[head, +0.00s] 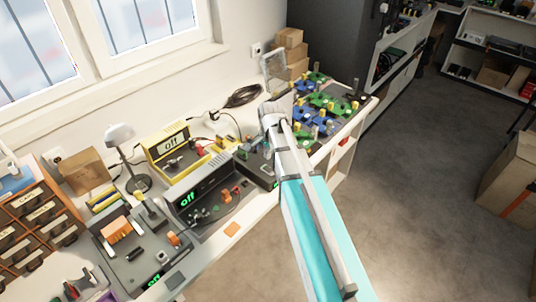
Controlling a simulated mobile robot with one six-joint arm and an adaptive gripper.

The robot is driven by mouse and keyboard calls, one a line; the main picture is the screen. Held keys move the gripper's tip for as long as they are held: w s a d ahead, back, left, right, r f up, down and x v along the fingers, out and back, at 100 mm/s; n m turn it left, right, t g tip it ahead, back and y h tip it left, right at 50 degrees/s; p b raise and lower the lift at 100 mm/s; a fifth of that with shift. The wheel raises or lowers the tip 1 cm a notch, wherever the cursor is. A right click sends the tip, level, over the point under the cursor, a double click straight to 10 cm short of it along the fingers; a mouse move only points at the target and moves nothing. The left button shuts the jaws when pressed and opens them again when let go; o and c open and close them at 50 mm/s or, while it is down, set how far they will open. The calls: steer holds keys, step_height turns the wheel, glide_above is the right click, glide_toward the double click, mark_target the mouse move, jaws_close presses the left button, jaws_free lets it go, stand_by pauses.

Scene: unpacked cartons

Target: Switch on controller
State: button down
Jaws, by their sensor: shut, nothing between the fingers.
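Which device is the controller cannot be told for sure. A yellow-framed unit (164,139) on the bench has a pale display reading "off". In front of it, a dark unit (190,198) shows a green "off", with small knobs and an orange part on its lower deck. Another dark unit (258,170) stands to the right, partly covered by my arm. My arm reaches up over the bench's right part; its gripper cannot be made out.
The white bench (220,247) runs along the window wall. A lamp (121,140), a cardboard box (82,170) and a brown drawer cabinet (32,228) stand at left. Green and blue boards (326,104) crowd the right end. The floor at right is mostly clear.

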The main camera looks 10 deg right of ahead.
mark_target(265, 167)
step_height(265, 167, up, 9)
steer(key=p, duration=0.8)
steer(key=shift+w+a, duration=0.3)
steer(key=shift+w, duration=0.15)
steer(key=shift+f, duration=0.1)
steer(key=s+a+n, duration=0.1)
steer(key=s+n, duration=1)
steer(key=s, duration=0.5)
steer(key=shift+s+g+h, duration=0.25)
steer(key=shift+g+h, duration=0.05)
steer(key=shift+g, duration=0.1)
